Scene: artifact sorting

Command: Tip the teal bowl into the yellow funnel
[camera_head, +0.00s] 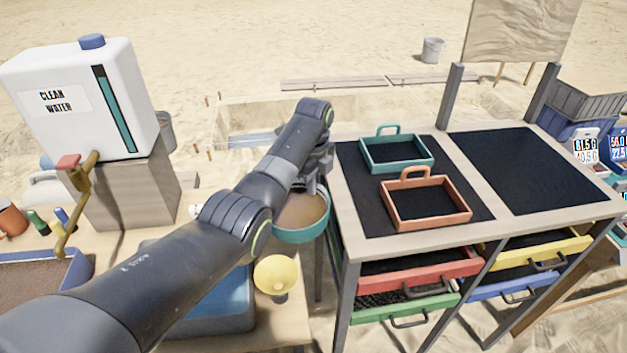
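The teal bowl (302,233) hangs at the end of my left arm in the head view, in the gap between the left table and the sorting table. It looks roughly level and holds brownish contents. My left gripper (318,184) is at the bowl's far rim and appears shut on it, though the arm partly hides the fingers. The yellow funnel (275,274) stands below and left of the bowl, near the right edge of the left table. My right gripper is not in the view.
A blue basin (222,308) sits beside the funnel, partly behind my arm. A white water tank (85,100) with a tap stands at left. The sorting table holds a teal tray (398,168) and an orange tray (428,222), with coloured drawers below.

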